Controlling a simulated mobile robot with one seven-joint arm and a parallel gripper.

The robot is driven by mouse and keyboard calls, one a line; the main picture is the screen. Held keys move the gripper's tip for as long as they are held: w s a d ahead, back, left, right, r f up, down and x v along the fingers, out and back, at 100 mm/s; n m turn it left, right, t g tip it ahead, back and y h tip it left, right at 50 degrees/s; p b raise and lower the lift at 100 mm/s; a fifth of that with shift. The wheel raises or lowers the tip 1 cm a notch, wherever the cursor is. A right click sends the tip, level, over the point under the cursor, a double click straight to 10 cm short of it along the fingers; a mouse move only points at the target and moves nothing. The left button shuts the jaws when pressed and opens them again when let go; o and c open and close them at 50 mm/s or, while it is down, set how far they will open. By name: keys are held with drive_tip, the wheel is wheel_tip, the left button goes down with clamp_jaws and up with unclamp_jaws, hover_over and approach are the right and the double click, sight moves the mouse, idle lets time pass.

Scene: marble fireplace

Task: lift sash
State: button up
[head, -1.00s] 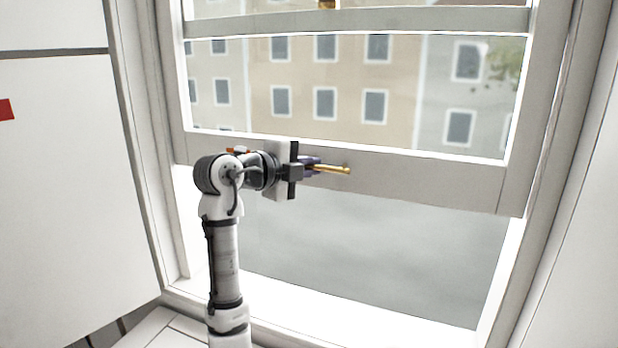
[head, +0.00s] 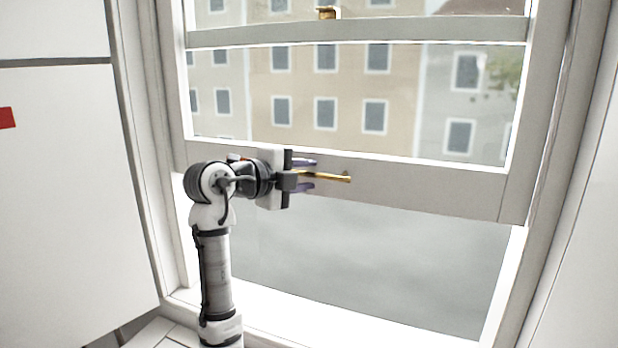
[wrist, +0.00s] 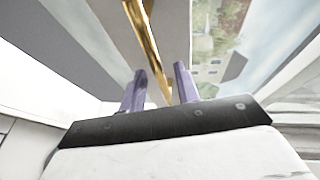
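The window sash (head: 410,188) is a white frame whose bottom rail hangs well above the sill, with a gap below it. A gold handle (head: 335,177) sticks out from this rail. My gripper (head: 304,175) is at the handle's left part, its purple fingers apart, one above and one below the gold bar. In the wrist view, the gold handle (wrist: 147,45) runs between the two fingers of my gripper (wrist: 160,85).
A gold latch (head: 327,12) sits on the upper rail. The white window jambs stand at both sides, and the sill (head: 380,322) runs below. A white panel (head: 70,190) with a red mark fills the left. The opening under the sash is clear.

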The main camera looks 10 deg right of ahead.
drive_tip(key=b+v, duration=0.3)
drive_tip(key=v, duration=0.9)
drive_tip(key=shift+b, duration=0.35)
drive_tip(key=shift+a, duration=0.1)
